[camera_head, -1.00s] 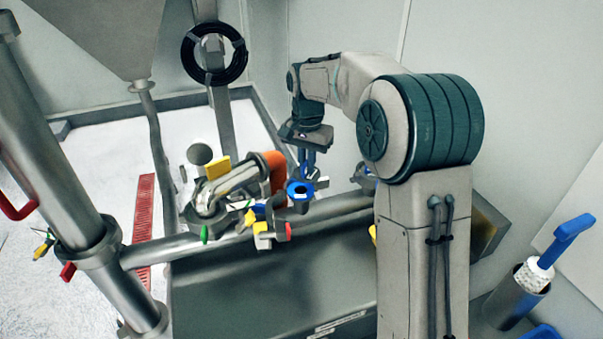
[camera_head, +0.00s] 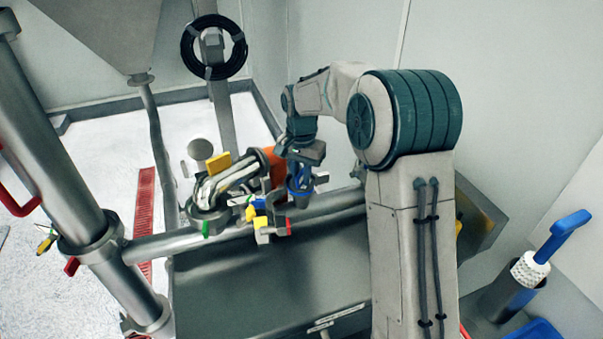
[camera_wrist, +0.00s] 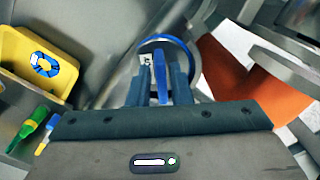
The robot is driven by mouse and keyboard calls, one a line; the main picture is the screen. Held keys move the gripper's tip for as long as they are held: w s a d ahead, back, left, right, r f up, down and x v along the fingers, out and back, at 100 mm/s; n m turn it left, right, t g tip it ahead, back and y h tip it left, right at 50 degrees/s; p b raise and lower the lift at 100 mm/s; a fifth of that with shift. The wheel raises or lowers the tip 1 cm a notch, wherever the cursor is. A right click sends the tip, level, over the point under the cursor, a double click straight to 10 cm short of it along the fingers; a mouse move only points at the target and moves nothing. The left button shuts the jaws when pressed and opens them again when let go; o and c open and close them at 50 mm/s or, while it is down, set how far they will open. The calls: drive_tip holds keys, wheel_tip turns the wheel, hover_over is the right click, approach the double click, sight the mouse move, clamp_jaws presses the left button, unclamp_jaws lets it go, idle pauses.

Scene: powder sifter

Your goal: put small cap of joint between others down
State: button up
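The small cap is a blue round piece with an upright blue grip. In the wrist view the cap (camera_wrist: 163,70) has its grip between the two fingers of my gripper (camera_wrist: 160,90), which looks shut on it. The cap's blue rim shows beyond the fingertips. In the head view my gripper (camera_head: 300,178) points down beside the orange joint, with the blue cap (camera_head: 299,192) at its tips. The arm and gripper partly hide the cap, and I cannot tell whether it touches the metal below. The orange part (camera_wrist: 245,75) is close on the right in the wrist view.
A curved metal pipe (camera_head: 225,180) with coloured clamps stands left of my gripper. A horizontal pipe (camera_head: 180,248) runs below. In the wrist view a yellow bin (camera_wrist: 28,80) holds a blue-and-white piece, with a green-handled tool (camera_wrist: 33,122) beside it.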

sight(301, 173)
drive_tip(key=shift+o, duration=0.6)
drive_tip(key=shift+r, duration=0.1)
drive_tip(key=shift+r, duration=0.3)
wheel_tip(301, 173, up, 11)
drive_tip(key=s+d+r+n+t, duration=0.1)
drive_tip(key=s+d+r+n, duration=0.15)
drive_tip(key=s, duration=0.45)
drive_tip(key=s+d+f+n+t, duration=0.1)
drive_tip(key=s+d+f, duration=0.1)
drive_tip(key=s, duration=0.5)
drive_tip(key=s+d+f+n+t, duration=0.1)
drive_tip(key=s+d+f, duration=0.2)
drive_tip(key=s, duration=0.5)
drive_tip(key=s+d+f+n, duration=0.1)
drive_tip(key=s+d+f, duration=0.1)
drive_tip(key=s, duration=0.5)
drive_tip(key=shift+s+d+f+t+b, duration=0.2)
drive_tip(key=shift+s+t+b, duration=0.1)
drive_tip(key=shift+t+b, duration=0.1)
